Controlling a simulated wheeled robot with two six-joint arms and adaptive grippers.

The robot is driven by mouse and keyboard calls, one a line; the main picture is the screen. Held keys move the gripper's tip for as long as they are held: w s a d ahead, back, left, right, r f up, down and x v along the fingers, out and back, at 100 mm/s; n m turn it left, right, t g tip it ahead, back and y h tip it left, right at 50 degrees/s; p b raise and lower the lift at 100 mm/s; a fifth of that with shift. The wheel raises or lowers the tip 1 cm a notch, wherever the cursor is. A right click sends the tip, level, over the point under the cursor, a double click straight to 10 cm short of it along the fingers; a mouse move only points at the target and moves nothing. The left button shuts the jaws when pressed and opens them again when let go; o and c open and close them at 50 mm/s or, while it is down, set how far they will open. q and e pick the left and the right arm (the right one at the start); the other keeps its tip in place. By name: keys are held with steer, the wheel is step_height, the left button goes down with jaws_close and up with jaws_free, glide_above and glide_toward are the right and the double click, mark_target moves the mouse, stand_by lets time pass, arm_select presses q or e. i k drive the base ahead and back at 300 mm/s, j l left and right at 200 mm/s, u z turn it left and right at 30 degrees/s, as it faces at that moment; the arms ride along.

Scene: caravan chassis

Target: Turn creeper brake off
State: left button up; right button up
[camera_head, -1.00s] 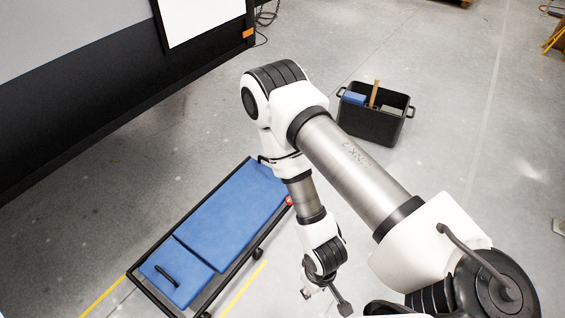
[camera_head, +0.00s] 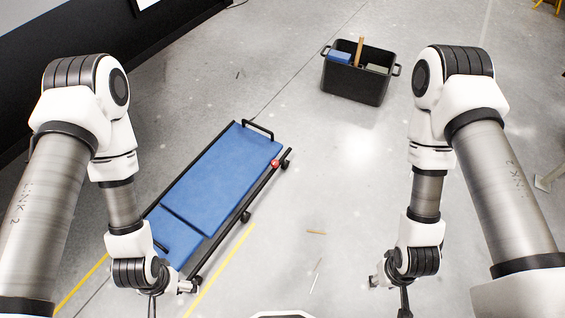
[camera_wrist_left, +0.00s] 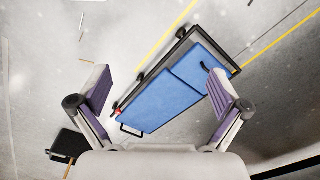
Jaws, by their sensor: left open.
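The creeper is a low black-framed trolley with blue pads (camera_head: 215,175), lying diagonally left of centre in the head view. A red knob (camera_head: 275,163), which looks like its brake, sits on the right rail near the far end. In the left wrist view the blue pads (camera_wrist_left: 150,100) lie beyond the fingers, and the small red spot (camera_wrist_left: 118,112) is by the frame edge. My left gripper (camera_wrist_left: 160,92) is open, empty and apart from the creeper. My right gripper (camera_head: 404,298) hangs right of the creeper, well away from it; its fingers are not clear.
A black bin (camera_head: 355,85) with a wooden handle and a blue item stands beyond the creeper. Small sticks (camera_head: 316,232) lie on the floor between my arms. Yellow floor lines run near the creeper. The floor right of the creeper is mostly clear.

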mark_target(274, 164)
steer(key=i+z, duration=0.5)
steer(key=i+j+z, duration=0.15)
steer(key=i+z, duration=0.2)
steer(key=z, duration=0.15)
